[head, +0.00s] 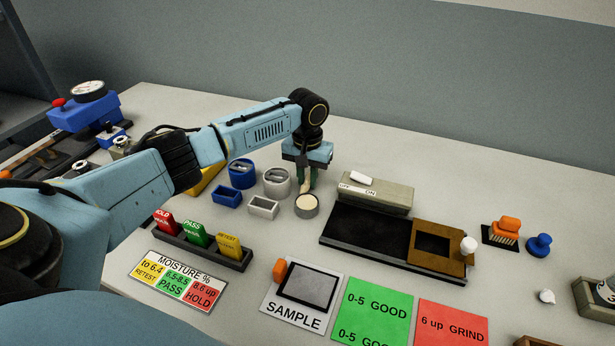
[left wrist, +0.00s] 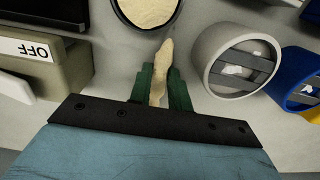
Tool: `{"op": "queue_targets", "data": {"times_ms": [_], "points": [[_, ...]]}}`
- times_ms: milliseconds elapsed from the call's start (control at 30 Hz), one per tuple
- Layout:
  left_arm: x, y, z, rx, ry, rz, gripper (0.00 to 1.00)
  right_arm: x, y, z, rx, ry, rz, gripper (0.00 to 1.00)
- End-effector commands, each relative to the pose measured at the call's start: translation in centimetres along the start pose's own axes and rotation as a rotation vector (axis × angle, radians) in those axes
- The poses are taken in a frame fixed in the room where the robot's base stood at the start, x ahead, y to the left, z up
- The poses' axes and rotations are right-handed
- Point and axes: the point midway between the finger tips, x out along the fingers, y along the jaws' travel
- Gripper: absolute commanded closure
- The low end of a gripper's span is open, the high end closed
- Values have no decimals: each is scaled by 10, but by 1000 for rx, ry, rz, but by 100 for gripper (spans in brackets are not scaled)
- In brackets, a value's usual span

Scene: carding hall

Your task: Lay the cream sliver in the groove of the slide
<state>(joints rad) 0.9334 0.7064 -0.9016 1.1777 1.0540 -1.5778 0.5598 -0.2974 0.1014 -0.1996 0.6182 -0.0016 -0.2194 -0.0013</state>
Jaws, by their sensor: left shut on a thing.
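My left gripper (head: 307,180) points down just behind a round grey dish with cream contents (head: 306,206). In the left wrist view its green fingers (left wrist: 160,88) are shut on a pale cream sliver (left wrist: 164,62), which sticks out past the fingertips towards the dish (left wrist: 148,12). I cannot tell for sure which thing is the slide. My right gripper is not in view.
A black tray (head: 370,232) with a brown frame (head: 454,262) and white knob lies right, before a grey switch box (head: 376,195). Grey (head: 277,181) and blue (head: 242,173) round holders stand left of the gripper. Red, green and yellow tags stand in a rack (head: 195,243).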

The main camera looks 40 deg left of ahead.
Motion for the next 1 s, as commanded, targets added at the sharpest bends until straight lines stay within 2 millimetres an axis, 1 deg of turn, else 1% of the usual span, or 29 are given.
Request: {"op": "queue_targets", "data": {"times_ms": [133,167,300,567,667,767,1000], "points": [[2,0,0,-1,-1,0,100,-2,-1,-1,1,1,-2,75],[2,0,0,-1,0,0,78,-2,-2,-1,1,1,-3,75],[2,0,0,-1,1,0,60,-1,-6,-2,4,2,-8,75],[2,0,0,-1,1,0,59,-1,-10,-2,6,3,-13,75],[-2,0,0,0,2,1,59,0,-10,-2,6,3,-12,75],[-16,0,-1,0,3,2,59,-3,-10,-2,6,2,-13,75],[-68,0,-1,0,4,2,59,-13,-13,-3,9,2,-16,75]]}}
